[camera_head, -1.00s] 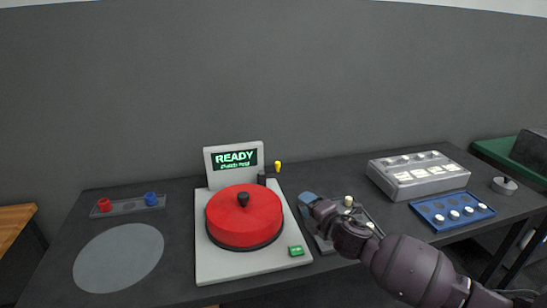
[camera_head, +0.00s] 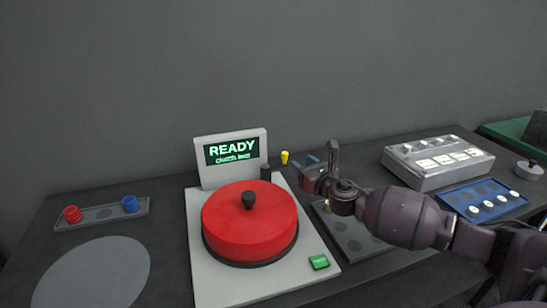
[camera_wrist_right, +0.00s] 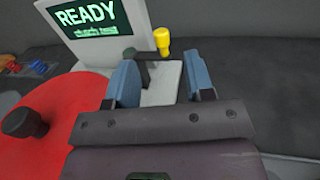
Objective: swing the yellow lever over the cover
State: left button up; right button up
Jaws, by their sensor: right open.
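The red round cover (camera_head: 250,222) with a dark knob sits on the pale grey machine (camera_head: 205,268). The yellow lever tip (camera_head: 285,157) stands behind the cover at the right of the READY screen, by a dark post (camera_head: 265,172). My right gripper (camera_head: 312,166), with blue fingertips, is just right of the lever. In the right wrist view the open fingers (camera_wrist_right: 161,82) are empty, and the yellow tip (camera_wrist_right: 162,40) shows beyond the gap between them on a dark arm (camera_wrist_right: 145,62). I see no contact. My left gripper is out of view.
A green button (camera_head: 319,262) is at the machine's front right. A dark tray (camera_head: 352,240) lies partly under my right arm. A grey box (camera_head: 440,178) and a blue tray (camera_head: 484,211) are at right. A holder with red and blue pieces (camera_head: 100,215) is at left.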

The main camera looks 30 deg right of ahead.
aim_at(287, 155)
jog(key=w, duration=0.7)
jog(key=w+f+b, duration=0.1)
jog(key=w, duration=0.3)
jog(key=shift+r, duration=0.1)
grip_shut()
dwell(0.3)
